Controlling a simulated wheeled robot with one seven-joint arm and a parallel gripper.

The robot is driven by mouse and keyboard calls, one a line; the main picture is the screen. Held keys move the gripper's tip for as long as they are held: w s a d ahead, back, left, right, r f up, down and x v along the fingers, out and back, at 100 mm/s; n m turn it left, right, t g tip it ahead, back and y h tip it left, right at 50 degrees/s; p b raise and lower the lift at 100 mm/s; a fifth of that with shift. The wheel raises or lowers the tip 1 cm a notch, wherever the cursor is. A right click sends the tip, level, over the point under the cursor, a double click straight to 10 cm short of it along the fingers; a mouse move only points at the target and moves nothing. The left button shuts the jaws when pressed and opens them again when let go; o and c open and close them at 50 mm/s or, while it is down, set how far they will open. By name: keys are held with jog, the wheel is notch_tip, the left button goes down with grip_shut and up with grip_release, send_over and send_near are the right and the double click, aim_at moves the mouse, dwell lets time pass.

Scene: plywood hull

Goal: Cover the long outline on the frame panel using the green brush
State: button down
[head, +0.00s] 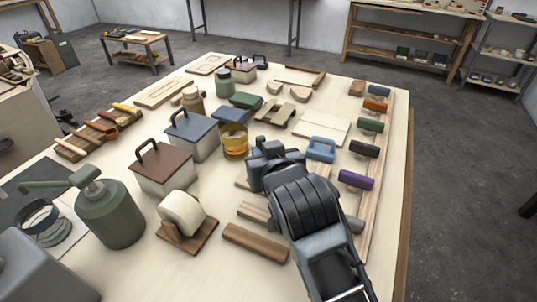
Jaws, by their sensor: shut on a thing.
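My gripper (262,168) is over the middle of the plywood table, seen from behind. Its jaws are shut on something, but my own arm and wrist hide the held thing. A green-handled block (370,125) lies on the right strip between an orange one (376,105) and a dark green one (364,149). I cannot tell which is the green brush. A flat pale panel (322,127) lies behind and right of my gripper. I cannot make out a long outline or be sure which board is the frame panel.
A purple-handled block (356,180) and a blue-handled block (321,149) lie right of my gripper. The table is crowded.

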jog(key=shift+s+d+p, duration=0.15)
jog(key=shift+d+p, duration=0.25)
jog(key=shift+p, duration=0.05)
dwell(0.6)
jog(key=shift+s+d+p, duration=0.2)
jog(key=shift+d, duration=0.3)
jog(key=shift+s+d+p, duration=0.2)
jog(key=shift+d, duration=0.3)
jog(key=shift+d, duration=0.1)
jog(key=shift+s+d+f+p, duration=0.1)
jog(key=shift+s+d+p, duration=0.3)
jog(key=shift+d, duration=0.45)
jog(key=shift+d, duration=0.1)
jog(key=shift+s+d+p, duration=0.3)
jog(key=shift+s+d, duration=0.1)
jog(key=shift+d, duration=0.45)
jog(key=shift+d, duration=0.15)
